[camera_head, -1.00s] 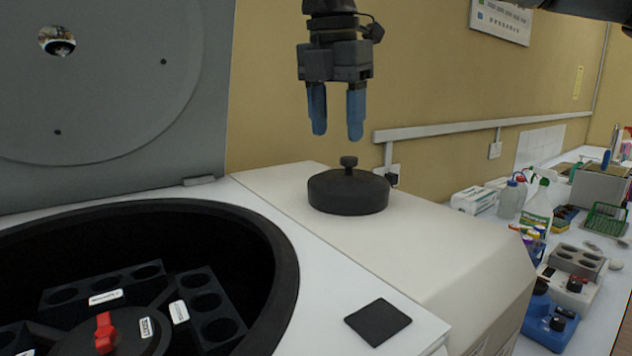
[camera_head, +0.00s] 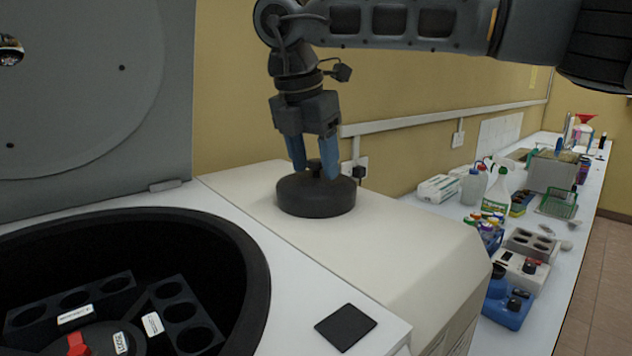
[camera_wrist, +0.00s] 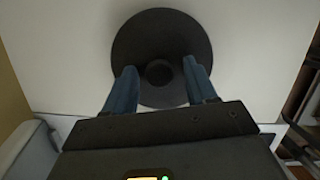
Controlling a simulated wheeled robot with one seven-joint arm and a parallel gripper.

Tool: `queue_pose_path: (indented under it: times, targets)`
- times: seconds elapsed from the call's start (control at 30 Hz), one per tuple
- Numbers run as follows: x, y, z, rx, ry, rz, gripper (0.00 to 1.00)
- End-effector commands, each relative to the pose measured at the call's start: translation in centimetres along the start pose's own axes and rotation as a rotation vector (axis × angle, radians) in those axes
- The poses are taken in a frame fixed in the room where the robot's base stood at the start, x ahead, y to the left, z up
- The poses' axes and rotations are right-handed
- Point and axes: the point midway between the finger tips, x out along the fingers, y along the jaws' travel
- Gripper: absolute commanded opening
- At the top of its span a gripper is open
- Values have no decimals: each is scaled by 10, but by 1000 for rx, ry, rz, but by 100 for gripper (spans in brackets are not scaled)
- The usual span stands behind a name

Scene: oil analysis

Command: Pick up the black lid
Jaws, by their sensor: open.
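The black lid (camera_head: 312,197) is a round disc with a small knob on top. It lies flat on the white top of the machine, right of the round opening. My gripper (camera_head: 314,173) points down over the lid with its two blue fingers open. The fingertips are on either side of the knob, low over the disc. In the wrist view the lid (camera_wrist: 160,38) is below, and the knob (camera_wrist: 159,72) sits between the fingers of my gripper (camera_wrist: 159,74) with gaps on both sides. Whether the fingertips touch the disc I cannot tell.
The centrifuge bowl (camera_head: 258,290) is open at the left, with its grey cover (camera_head: 90,90) raised. A black square pad (camera_head: 345,327) lies in front. A bench (camera_head: 540,300) with bottles and blocks runs along the right. A wall rail (camera_head: 430,116) is behind my gripper.

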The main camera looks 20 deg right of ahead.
Motion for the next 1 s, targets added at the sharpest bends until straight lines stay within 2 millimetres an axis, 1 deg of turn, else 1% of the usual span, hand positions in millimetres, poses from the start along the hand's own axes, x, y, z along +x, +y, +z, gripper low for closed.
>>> queue_pose_path:
  times: [0.1, 0.7, 1.0]
  targets:
    - [0, 0, 0, 0, 0, 0, 56]
    - [0, 0, 0, 0, 0, 1, 0]
    - [-2, 0, 1, 0, -1, 1, 0]
